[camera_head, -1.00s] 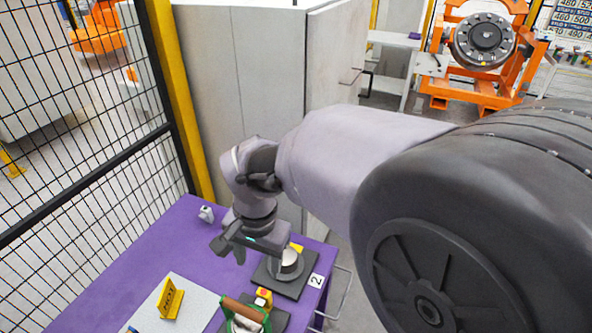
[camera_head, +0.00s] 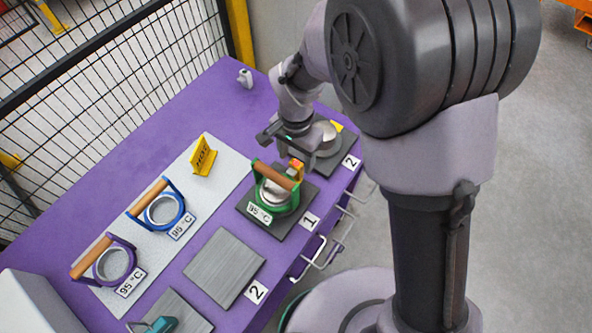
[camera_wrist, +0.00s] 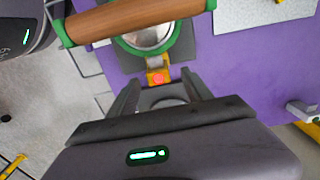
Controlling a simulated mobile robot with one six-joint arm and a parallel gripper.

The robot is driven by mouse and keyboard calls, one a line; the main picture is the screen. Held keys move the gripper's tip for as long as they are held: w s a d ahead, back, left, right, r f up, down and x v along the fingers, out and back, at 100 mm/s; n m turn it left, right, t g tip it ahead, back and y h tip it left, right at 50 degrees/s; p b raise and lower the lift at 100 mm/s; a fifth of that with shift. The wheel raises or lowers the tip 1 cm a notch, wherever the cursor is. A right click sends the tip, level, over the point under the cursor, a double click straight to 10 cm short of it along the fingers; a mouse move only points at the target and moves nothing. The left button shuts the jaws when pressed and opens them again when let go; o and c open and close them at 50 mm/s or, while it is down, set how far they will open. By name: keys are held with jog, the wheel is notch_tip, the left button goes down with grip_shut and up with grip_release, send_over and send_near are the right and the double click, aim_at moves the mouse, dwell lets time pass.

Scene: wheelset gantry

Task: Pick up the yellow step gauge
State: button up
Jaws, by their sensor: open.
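A small yellow block with a red-orange top (camera_head: 296,167) stands at the edge of the green ring on the dark plate marked 1. It also shows in the wrist view (camera_wrist: 158,77). A second yellow piece (camera_head: 337,126) shows partly behind a silver cylinder on the plate marked 2. I cannot tell for sure which is the step gauge. My gripper (camera_head: 284,150) is open and empty, above the table between these two. In the wrist view my gripper (camera_wrist: 160,84) has the red-topped block in line with the gap between its fingertips.
A green ring with a wooden handle (camera_head: 276,176) stands close to my gripper. The silver cylinder (camera_head: 326,135) is behind it. Blue (camera_head: 162,209) and purple (camera_head: 113,262) handled rings and a yellow HOT sign (camera_head: 204,156) stand left. A mesh fence (camera_head: 110,75) borders the purple table (camera_head: 225,110).

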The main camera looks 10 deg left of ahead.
aim_at(296, 163)
jog(key=f, duration=0.2)
jog(key=f+b, duration=0.1)
jog(key=shift+s+f, duration=0.2)
jog(key=shift+f, duration=0.2)
jog(key=shift+w+r, duration=0.1)
jog(key=shift+r, duration=0.05)
grip_shut()
jog(key=shift+r, duration=0.1)
